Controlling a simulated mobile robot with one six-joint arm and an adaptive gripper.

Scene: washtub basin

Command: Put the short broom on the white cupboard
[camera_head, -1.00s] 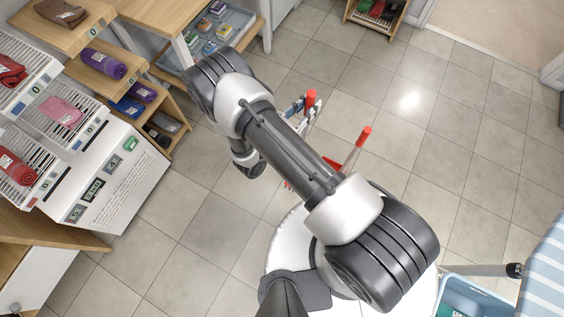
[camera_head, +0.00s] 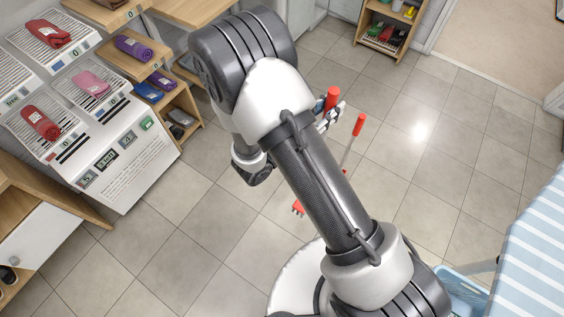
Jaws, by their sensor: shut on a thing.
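My gripper (camera_head: 330,118) shows only in part beside my forearm, with pale and dark fingers close around a thick red handle (camera_head: 332,98). I take this for the short broom; its lower part is hidden behind my arm. A thin grey stick with a red grip (camera_head: 358,126) slants down just to the right and passes behind my arm. A red toothed piece (camera_head: 298,208) shows left of the arm; I cannot tell which handle it joins. I cannot pick out the white cupboard with certainty; a white cupboard door (camera_head: 40,236) shows at the lower left.
A white sloped stand (camera_head: 112,150) with rolled towels and wooden shelves (camera_head: 172,108) line the left. A small wooden rack (camera_head: 392,22) stands at the back. A striped blue cloth (camera_head: 535,235) and blue basin (camera_head: 460,290) are at right. The tiled floor between is clear.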

